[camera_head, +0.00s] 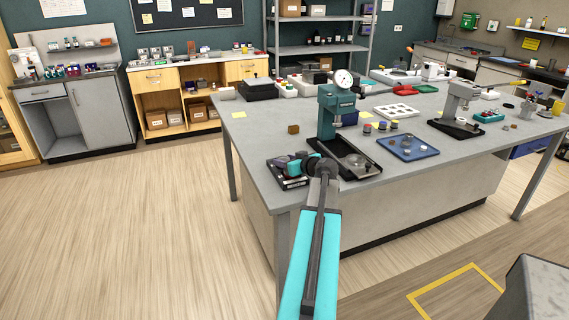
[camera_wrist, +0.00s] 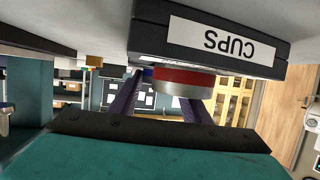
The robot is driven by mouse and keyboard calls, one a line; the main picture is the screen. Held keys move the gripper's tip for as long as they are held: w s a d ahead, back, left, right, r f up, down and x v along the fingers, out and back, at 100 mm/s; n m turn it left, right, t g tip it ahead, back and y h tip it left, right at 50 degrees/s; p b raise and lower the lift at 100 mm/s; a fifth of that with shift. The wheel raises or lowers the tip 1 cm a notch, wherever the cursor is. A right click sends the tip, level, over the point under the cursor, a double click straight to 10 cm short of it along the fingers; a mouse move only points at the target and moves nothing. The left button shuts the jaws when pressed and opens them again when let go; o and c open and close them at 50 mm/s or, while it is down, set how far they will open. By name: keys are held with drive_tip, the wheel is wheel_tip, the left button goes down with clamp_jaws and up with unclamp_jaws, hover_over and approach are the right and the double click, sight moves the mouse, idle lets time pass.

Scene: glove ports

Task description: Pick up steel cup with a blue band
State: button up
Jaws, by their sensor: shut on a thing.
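My gripper (camera_head: 297,163) is low over the black cups tray (camera_head: 293,183) at the near left corner of the grey bench. In the wrist view, which is upside down, the tray's CUPS label (camera_wrist: 222,38) shows. A steel cup with a red band (camera_wrist: 184,77) stands in front of the right finger and hides its tip. A small blue patch (camera_wrist: 147,72) shows beside it, between the fingertips; it looks like the blue band of the cup that my gripper (camera_wrist: 150,79) is shut on. Most of that cup is hidden.
A teal press with a dial (camera_head: 328,112) on a black base stands just right of the tray. A blue tray (camera_head: 408,147) with small parts lies further right. A brown block (camera_head: 293,129) sits behind. The floor left of the bench is clear.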

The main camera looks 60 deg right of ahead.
drive_tip(key=shift+r, duration=0.25)
drive_tip(key=shift+r+b, duration=0.5)
drive_tip(key=shift+r, duration=0.7)
drive_tip(key=s+r+b, duration=0.2)
drive_tip(key=s+b, duration=0.1)
drive_tip(key=s, duration=1.3)
drive_tip(key=shift+a+b, duration=0.3)
drive_tip(key=shift+a, duration=0.1)
drive_tip(key=shift+r, duration=0.1)
